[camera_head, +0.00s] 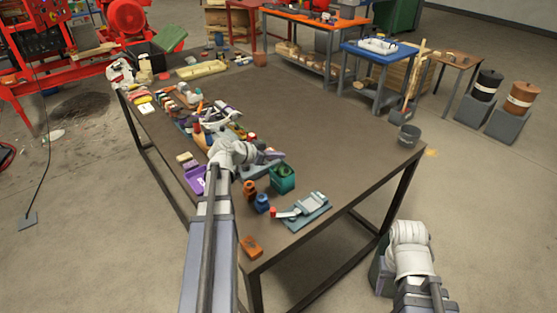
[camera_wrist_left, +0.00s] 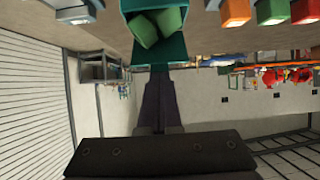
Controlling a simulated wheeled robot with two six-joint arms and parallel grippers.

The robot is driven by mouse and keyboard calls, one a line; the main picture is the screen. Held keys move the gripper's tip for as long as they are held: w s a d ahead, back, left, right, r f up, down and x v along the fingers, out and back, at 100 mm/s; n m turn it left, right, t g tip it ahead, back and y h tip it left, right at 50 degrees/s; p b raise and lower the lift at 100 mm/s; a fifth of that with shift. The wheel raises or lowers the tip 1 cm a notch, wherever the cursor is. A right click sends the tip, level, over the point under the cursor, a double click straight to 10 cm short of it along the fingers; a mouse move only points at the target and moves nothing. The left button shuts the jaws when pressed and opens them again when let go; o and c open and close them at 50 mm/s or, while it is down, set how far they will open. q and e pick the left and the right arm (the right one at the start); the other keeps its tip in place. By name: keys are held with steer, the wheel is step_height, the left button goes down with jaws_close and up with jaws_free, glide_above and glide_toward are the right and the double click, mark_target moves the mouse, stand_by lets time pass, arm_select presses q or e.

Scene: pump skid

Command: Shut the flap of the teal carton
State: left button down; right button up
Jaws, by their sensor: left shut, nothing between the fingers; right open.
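The teal carton (camera_head: 284,181) stands on the dark table, open at the top. In the left wrist view the carton (camera_wrist_left: 127,52) is at the top, cut by the frame edge, with green blocks (camera_wrist_left: 158,27) inside. A teal panel (camera_wrist_left: 160,50) faces my fingers there; I cannot tell if it is the flap or a wall. My left gripper (camera_head: 276,156) is shut and empty, just behind the carton; its dark fingers (camera_wrist_left: 161,88) point at the teal panel. Contact is unclear. My right arm is low at the right, off the table, with its fingers hidden.
A teal clamp-like fixture with a red knob (camera_head: 304,210), a blue container (camera_head: 262,204) and orange pieces (camera_head: 250,247) are near the carton. A purple tray (camera_head: 195,180) and clutter lie left.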

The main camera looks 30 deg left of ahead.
arm_select(q)
steer(key=s+f+t+b, duration=0.1)
steer(key=b, duration=0.2)
steer(key=s+f+t+h+b, duration=0.1)
steer(key=t+b, duration=0.1)
steer(key=b, duration=0.2)
steer(key=shift+s+a+b, duration=0.15)
steer(key=shift+s+b, duration=0.15)
arm_select(e)
step_height(320, 180, down, 8)
steer(key=shift+s+f, duration=0.15)
steer(key=shift+s, duration=0.05)
arm_select(q)
steer(key=shift+f, duration=0.1)
steer(key=shift+t+h, duration=0.3)
steer(key=w+r+p, duration=0.1)
steer(key=r+p, duration=0.1)
steer(key=w+d+r+p, duration=0.1)
steer(key=w+r+p, duration=0.1)
steer(key=shift+w+d+r, duration=0.1)
steer(key=shift+w+r, duration=0.1)
steer(key=shift+r, duration=0.1)
steer(key=r+p+v, duration=0.2)
steer(key=p+v, duration=0.2)
steer(key=v, duration=0.5)
steer(key=shift+r, duration=0.2)
arm_select(e)
step_height(320, 180, up, 8)
steer(key=shift+a, duration=0.2)
